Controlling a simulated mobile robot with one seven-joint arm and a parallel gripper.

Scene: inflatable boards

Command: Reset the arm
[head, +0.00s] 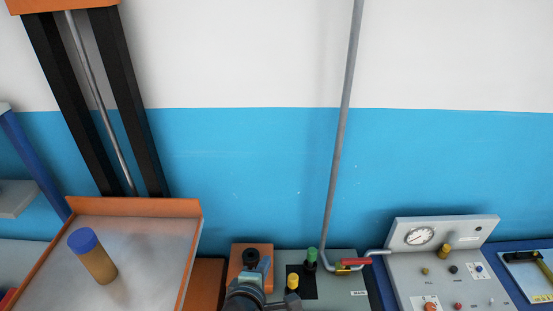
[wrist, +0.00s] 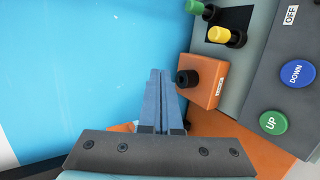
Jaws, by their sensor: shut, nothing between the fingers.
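My gripper (wrist: 160,75) is shut, its two blue fingers pressed together with nothing between them. In the head view my gripper (head: 264,262) shows at the bottom centre, in front of an orange box (head: 240,262) with a black knob (head: 251,256). In the wrist view the orange box (wrist: 208,80) is just right of the fingertips. I cannot tell whether they touch.
A grey panel (head: 345,285) with green and yellow knobs and a red-handled pipe valve (head: 355,261) stands right of my gripper. A gauge panel (head: 440,262) is further right. An orange-edged tray (head: 145,245) holds a blue-capped jar (head: 93,256) at left.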

